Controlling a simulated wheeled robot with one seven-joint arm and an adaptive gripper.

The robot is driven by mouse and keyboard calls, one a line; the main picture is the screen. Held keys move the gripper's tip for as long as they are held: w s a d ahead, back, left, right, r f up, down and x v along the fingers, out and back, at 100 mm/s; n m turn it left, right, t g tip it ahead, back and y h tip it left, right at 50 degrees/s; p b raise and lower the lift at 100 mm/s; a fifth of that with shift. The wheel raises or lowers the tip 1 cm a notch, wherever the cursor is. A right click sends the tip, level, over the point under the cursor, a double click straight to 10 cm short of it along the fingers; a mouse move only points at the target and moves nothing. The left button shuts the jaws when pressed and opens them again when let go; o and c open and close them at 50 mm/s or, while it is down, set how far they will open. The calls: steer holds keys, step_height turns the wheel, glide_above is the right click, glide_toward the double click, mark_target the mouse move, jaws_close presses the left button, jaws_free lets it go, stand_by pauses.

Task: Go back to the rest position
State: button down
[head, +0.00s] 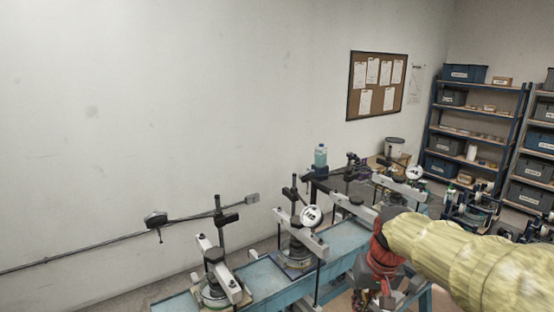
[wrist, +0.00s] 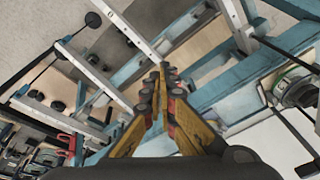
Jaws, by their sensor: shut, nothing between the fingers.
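My gripper (wrist: 160,85) is in the middle of the wrist view, its yellow-and-dark fingers drawn together with nothing between them. In the head view my arm in its pale yellow cover reaches in from the right, and the red and dark wrist end is low over the blue bench (head: 262,280). Lever frames with grey beams stand along the bench: one at the left (head: 213,272), one in the middle (head: 300,242) with a round white dial, and one farther back (head: 403,182). My arm partly hides the bench's right part.
Shelves with bins (head: 470,130) are at the right. A long rod (head: 100,246) runs along the wall at the left. The space above the bench at left is clear.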

steer(key=s+f+t+b, duration=0.1)
steer(key=s+f+b, duration=0.3)
steer(key=s, duration=0.6)
steer(key=s+f+t+b, duration=0.2)
steer(key=s+f+b, duration=0.3)
steer(key=s, duration=0.5)
steer(key=shift+s+a+n+h+b, duration=0.4)
steer(key=shift+a+b, duration=0.05)
steer(key=shift+b, duration=0.65)
